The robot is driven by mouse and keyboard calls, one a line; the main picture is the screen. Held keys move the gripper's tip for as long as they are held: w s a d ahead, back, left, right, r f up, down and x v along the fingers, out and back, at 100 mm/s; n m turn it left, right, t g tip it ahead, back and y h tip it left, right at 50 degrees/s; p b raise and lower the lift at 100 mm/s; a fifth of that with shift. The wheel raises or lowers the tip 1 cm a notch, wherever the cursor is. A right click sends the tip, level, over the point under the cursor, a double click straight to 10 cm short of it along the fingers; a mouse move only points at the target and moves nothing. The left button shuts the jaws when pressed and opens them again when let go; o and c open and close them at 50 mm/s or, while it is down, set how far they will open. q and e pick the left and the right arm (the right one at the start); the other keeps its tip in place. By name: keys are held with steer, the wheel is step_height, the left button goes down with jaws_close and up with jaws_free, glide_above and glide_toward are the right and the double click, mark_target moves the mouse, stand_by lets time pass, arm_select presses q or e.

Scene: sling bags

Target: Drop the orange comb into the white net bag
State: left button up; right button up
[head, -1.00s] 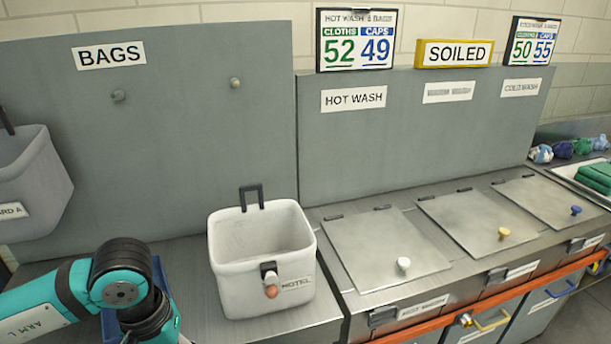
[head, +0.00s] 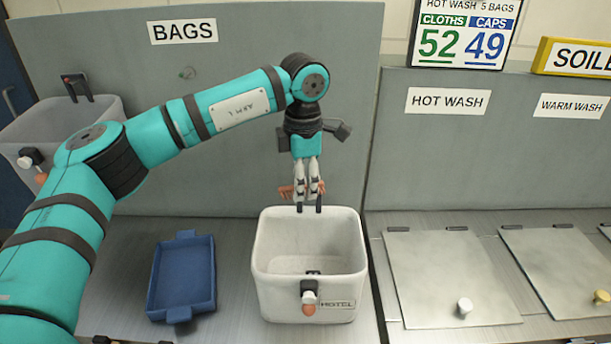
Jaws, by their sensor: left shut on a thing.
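The white bag (head: 275,297), a stiff open-topped container with a HOTEL label, stands upright on the metal counter. Its mouth is open and faces up, and a small dark thing shows at its inside bottom. My left gripper (head: 309,207) points down at the bag's back rim in the picture. It is shut on an orange piece, the comb (head: 286,192), which shows on both sides of the fingers. The fingers hide the comb's middle, and its teeth are too small to make out. The comb appears above the rim. My right gripper is not in view.
An empty blue tray (head: 183,275) lies left of the bag. A grey bag (head: 100,113) hangs at the far left, behind my arm. Closed metal lids with knobs, one white (head: 464,307), lie to the right. A grey panel (head: 240,140) stands behind.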

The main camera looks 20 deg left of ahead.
mark_target(302, 231)
arm_select(q)
steer(key=shift+s+a+f, duration=0.1)
steer(key=shift+a+f, duration=0.05)
steer(key=shift+f, duration=0.35)
step_height(302, 231, down, 4)
steer(key=b, duration=0.2)
steer(key=shift+r+b, duration=0.1)
steer(key=shift+b, duration=0.2)
steer(key=shift+f, duration=0.55)
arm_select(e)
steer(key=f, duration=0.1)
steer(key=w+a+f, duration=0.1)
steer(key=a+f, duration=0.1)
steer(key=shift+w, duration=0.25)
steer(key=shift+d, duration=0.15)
arm_select(q)
steer(key=o, duration=0.9)
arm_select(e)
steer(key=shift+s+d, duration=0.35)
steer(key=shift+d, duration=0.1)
arm_select(q)
steer(key=shift+r, duration=0.1)
